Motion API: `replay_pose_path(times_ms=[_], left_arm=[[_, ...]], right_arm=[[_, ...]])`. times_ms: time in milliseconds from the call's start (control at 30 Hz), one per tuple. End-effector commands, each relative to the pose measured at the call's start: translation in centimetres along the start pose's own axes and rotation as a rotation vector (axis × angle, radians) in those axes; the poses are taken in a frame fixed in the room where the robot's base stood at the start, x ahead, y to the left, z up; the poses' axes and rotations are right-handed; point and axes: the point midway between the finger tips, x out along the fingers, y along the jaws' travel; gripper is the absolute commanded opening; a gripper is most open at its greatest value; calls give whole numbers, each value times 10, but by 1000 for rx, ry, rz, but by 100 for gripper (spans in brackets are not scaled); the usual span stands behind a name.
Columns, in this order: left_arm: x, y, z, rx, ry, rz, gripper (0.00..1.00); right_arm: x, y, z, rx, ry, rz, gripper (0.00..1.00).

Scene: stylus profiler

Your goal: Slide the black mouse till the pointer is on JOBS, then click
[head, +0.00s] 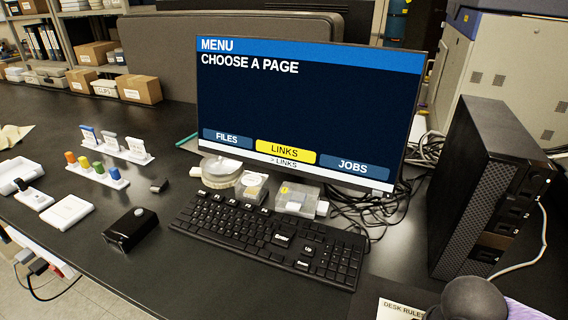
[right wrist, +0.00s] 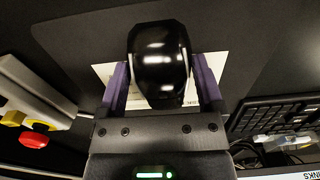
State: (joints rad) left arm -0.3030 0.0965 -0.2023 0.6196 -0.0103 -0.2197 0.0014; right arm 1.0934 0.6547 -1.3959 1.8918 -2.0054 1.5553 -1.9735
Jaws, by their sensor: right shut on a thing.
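The black mouse (right wrist: 158,62) is glossy and rounded, between the two purple fingers of my right gripper (right wrist: 160,84), which is shut on its sides. In the head view the mouse (head: 472,298) shows at the bottom right edge, with a bit of purple finger beside it. The monitor (head: 305,110) reads MENU, CHOOSE A PAGE. Its LINKS button (head: 286,151) is lit yellow, and the strip below reads "> LINKS". The FILES button (head: 227,137) and JOBS button (head: 352,165) are blue; JOBS is right of LINKS. I see no separate arrow pointer. My left gripper is not in view.
A DESK RULES sheet (head: 398,309) lies by the mouse. The keyboard (head: 270,235) is to its left, and a black computer tower (head: 490,190) stands behind it. Cables (head: 375,212) lie below the monitor. A red button (right wrist: 33,140) shows in the wrist view.

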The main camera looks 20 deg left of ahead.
Motion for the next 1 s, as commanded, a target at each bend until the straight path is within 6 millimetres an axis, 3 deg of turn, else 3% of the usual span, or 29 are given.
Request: replay_pose_path(times_ms=[800,1000], left_arm=[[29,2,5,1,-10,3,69],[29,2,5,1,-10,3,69]], right_arm=[[2,71,-29,3,0,2,17],[0,75,-30,0,-1,1,17]])
